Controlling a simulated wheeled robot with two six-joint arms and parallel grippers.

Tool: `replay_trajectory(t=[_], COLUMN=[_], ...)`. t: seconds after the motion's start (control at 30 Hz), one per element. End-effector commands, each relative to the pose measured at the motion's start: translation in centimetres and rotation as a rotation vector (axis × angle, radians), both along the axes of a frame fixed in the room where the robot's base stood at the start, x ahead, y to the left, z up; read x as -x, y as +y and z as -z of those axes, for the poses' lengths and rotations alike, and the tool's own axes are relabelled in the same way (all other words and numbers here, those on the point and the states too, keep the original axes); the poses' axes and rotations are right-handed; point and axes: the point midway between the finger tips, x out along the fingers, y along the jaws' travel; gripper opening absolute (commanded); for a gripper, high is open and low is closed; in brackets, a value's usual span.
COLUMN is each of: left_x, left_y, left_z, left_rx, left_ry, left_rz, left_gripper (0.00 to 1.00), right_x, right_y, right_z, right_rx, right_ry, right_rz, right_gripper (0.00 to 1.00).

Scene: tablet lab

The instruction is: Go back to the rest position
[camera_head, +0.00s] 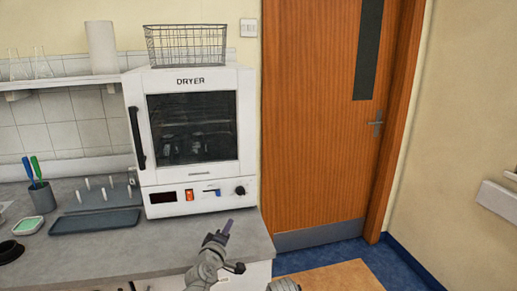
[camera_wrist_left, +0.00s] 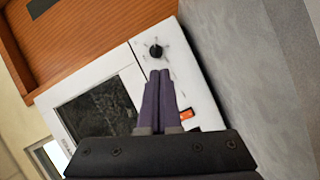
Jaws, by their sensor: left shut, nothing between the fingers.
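My left gripper (camera_head: 227,227) is in front of the white dryer, over the front right part of the counter. In the left wrist view its two purple fingers (camera_wrist_left: 160,74) are together with nothing between them. They point toward the dryer's control panel and appear close to the black knob (camera_wrist_left: 155,51) in that picture; whether they touch it I cannot tell. The dryer (camera_head: 190,130) has its door closed, with a black handle at the left. My right gripper is not in view; a grey rounded part at the bottom edge seems to be mine.
The counter (camera_head: 160,240) carries a grey tray (camera_head: 95,221), a rack with white pegs (camera_head: 103,196) and a pen cup (camera_head: 41,197) at the left. A wire basket (camera_head: 187,45) sits on the dryer. A closed wooden door (camera_head: 325,120) stands to the right, with blue floor before it.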

Motion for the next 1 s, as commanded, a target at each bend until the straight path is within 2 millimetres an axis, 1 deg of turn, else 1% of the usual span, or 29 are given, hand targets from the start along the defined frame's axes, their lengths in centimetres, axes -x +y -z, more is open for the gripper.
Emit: replay_trajectory(t=[0.03,0.1,0.17,0.2,0.27,0.3,0.37,0.4,0.43,0.5,0.6,0.7,0.8,1.0], left_x=[0.9,2.7,4.7,6.2,8.7,10.5,13.3,15.1,16.4,19.1,22.3,24.4,25.5,26.0], left_y=[-3.1,-6.5,-8.8,-10.0,-11.1,-11.5,-11.5,-11.3,-10.9,-9.9,-8.3,-7.1,-6.3,-5.9], left_z=[0.6,2.8,4.8,6.1,8.0,9.2,10.7,11.4,11.9,12.5,12.7,12.5,12.3,12.3], left_rx=[-0.098,-0.244,-0.37,-0.455,-0.579,-0.66,-0.778,-0.853,-0.903,-1.01,-1.126,-1.198,-1.235,-1.25], left_ry=[0.067,0.17,0.261,0.323,0.42,0.486,0.589,0.655,0.706,0.818,0.955,1.054,1.114,1.14], left_rz=[0.106,0.252,0.372,0.449,0.559,0.63,0.729,0.788,0.828,0.911,0.996,1.048,1.074,1.083], left_gripper=[0.0,0.0,0.0,0.0,0.0,0.0,0.0,0.0,0.0,0.0,0.0,0.0,0.0,0.0], right_x=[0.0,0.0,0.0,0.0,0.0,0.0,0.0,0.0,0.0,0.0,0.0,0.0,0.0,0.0], right_y=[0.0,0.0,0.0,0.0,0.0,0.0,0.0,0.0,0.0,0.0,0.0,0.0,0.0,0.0], right_z=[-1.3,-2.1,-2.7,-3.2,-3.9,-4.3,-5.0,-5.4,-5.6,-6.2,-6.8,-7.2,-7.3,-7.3], right_rx=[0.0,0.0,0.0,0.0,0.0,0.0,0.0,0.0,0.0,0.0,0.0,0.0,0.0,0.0], right_ry=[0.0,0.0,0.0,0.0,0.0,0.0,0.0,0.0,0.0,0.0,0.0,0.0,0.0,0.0], right_rz=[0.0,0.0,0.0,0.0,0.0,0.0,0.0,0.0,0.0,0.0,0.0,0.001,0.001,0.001], right_gripper=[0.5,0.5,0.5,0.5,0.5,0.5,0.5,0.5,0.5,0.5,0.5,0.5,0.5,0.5])
